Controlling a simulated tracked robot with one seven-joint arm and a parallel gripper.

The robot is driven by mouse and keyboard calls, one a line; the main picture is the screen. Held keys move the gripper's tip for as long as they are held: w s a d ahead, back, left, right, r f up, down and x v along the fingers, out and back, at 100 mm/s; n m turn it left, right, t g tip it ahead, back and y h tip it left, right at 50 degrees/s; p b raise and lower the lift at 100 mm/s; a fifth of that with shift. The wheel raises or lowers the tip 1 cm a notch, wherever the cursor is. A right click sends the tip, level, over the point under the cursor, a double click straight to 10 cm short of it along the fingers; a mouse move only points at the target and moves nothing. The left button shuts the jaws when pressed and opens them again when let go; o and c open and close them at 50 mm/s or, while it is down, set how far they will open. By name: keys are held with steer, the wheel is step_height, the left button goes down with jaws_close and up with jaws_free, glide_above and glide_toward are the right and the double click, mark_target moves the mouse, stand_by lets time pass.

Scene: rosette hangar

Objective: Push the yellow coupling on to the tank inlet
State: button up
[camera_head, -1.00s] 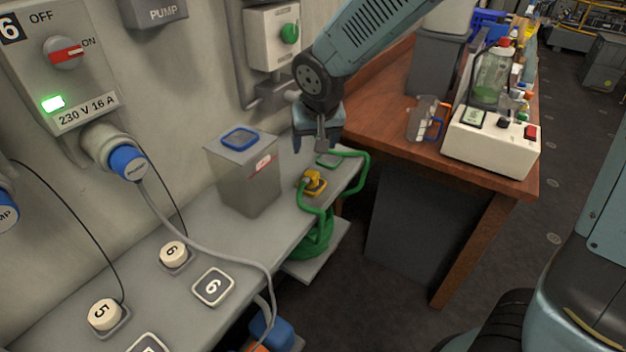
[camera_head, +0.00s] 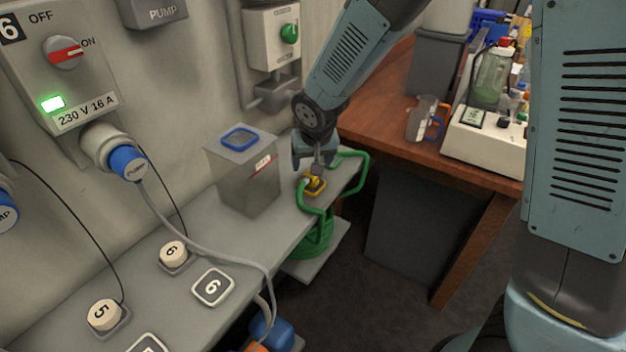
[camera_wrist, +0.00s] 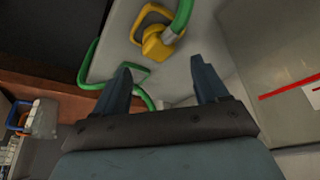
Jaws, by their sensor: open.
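My gripper (camera_head: 317,166) hangs just above the coupling in the head view. In the wrist view my gripper (camera_wrist: 163,76) has its two fingers apart with nothing between them. The grey tank with a blue-rimmed top (camera_head: 250,180) stands left of the coupling, and its side also shows in the wrist view (camera_wrist: 265,60). I cannot make out its inlet.
The green hose (camera_head: 352,165) loops beside the coupling at the bench edge. A brown table (camera_head: 395,135) with a jug (camera_head: 420,120) and a white device (camera_head: 485,145) stands to the right. A grey cable (camera_head: 215,235) crosses the bench's front part.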

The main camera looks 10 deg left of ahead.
mark_target(311, 179)
steer(key=shift+f, duration=0.2)
steer(key=x, duration=0.3)
steer(key=shift+s+d+f, duration=0.1)
steer(key=shift+s+f, duration=0.15)
steer(key=shift+f, duration=0.2)
steer(key=shift+x, duration=0.75)
steer(key=c, duration=1.1)
steer(key=shift+r, duration=0.15)
